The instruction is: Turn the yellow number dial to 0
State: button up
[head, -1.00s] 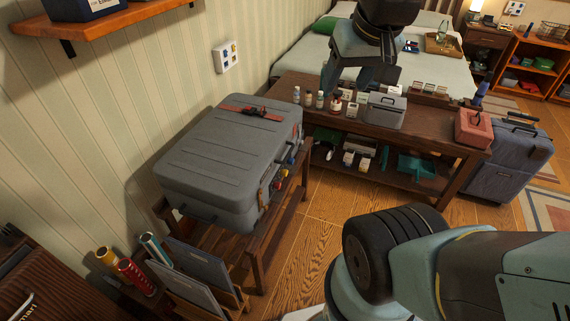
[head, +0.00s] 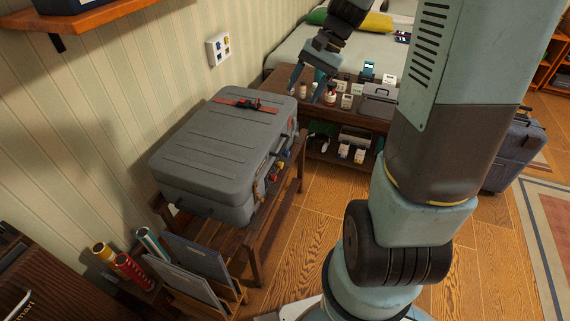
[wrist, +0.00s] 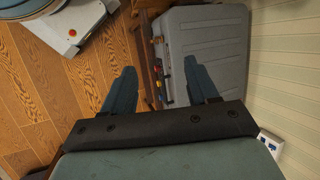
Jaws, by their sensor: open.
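The grey hard-shell suitcase (head: 215,150) lies flat on a wooden bench against the wall. Small coloured dials sit in a row on its front side; the yellow number dial (head: 273,177) appears among red and blue ones. In the wrist view the suitcase (wrist: 210,45) shows right of centre, and the coloured dials lie between the finger lines, too small to read any number. My gripper (head: 306,86) is open and empty, pointing down beyond the suitcase's far right end, above the bottle table. The gripper's two fingers (wrist: 158,68) are spread in the wrist view, apart from the dials.
A wall socket plate (head: 218,48) is left of my gripper. Rolled tubes and folders (head: 200,255) stand at the near end.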

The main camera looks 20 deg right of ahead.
aim_at(282, 166)
jog(key=w+d+f+m+t+y, duration=0.1)
jog(key=w+d+f+m+y, duration=0.2)
jog(key=f, duration=0.5)
jog(key=w+d+f+m+y, duration=0.1)
jog(key=w+f+m+y, duration=0.15)
jog(key=w+f, duration=0.4)
jog(key=w+d+f+m+t+y, duration=0.1)
jog(key=w+d+f+m+y, duration=0.2)
jog(key=f, duration=0.6)
jog(key=d+f+m+t, duration=0.2)
jog(key=f+m+t, duration=0.35)
jog(key=f, duration=0.75)
jog(key=d+f+m+t, duration=0.2)
jog(key=f+m+t, duration=0.2)
jog(key=f+m, duration=0.55)
jog(key=w+a+f, duration=0.1)
jog(key=w+a, duration=0.1)
jog(key=a, duration=0.1)
jog(key=w+a+f+n, duration=0.1)
jog(key=w+a, duration=0.1)
jog(key=a, duration=0.2)
jog(key=w+a+f+n, duration=0.1)
jog(key=w+a, duration=0.2)
jog(key=shift+a+n, duration=0.25)
jog(key=shift+a, duration=0.05)
